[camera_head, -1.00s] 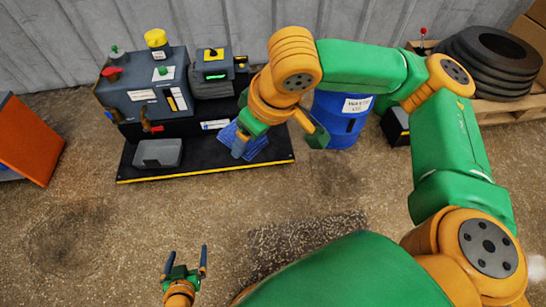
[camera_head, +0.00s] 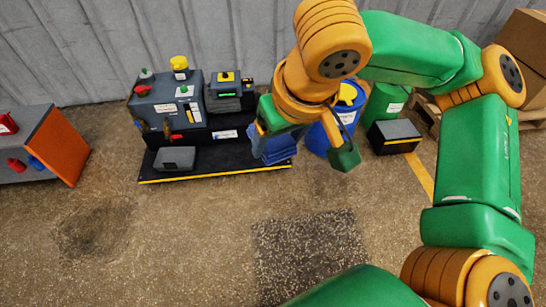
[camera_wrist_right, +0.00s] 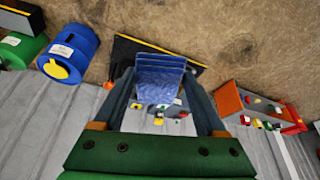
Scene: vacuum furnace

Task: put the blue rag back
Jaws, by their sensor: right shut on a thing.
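The blue rag (camera_head: 277,150) shows in the head view beside the fingers of my right gripper (camera_head: 309,146), in front of the right end of the black machine stand (camera_head: 220,170). In the right wrist view the folded rag (camera_wrist_right: 160,80) sits between the two fingers of the same gripper (camera_wrist_right: 162,92), spanning the gap between them. The gripper is shut on it. Whether the rag touches the stand cannot be told. My left gripper is not in view.
A grey machine (camera_head: 170,105) with coloured knobs stands on the black stand, a grey box (camera_head: 175,158) at its front. A blue drum (camera_head: 318,140), a green drum (camera_head: 382,103) and a black box (camera_head: 394,137) are to the right. An orange-sided bench (camera_head: 58,147) is left. Front floor is clear.

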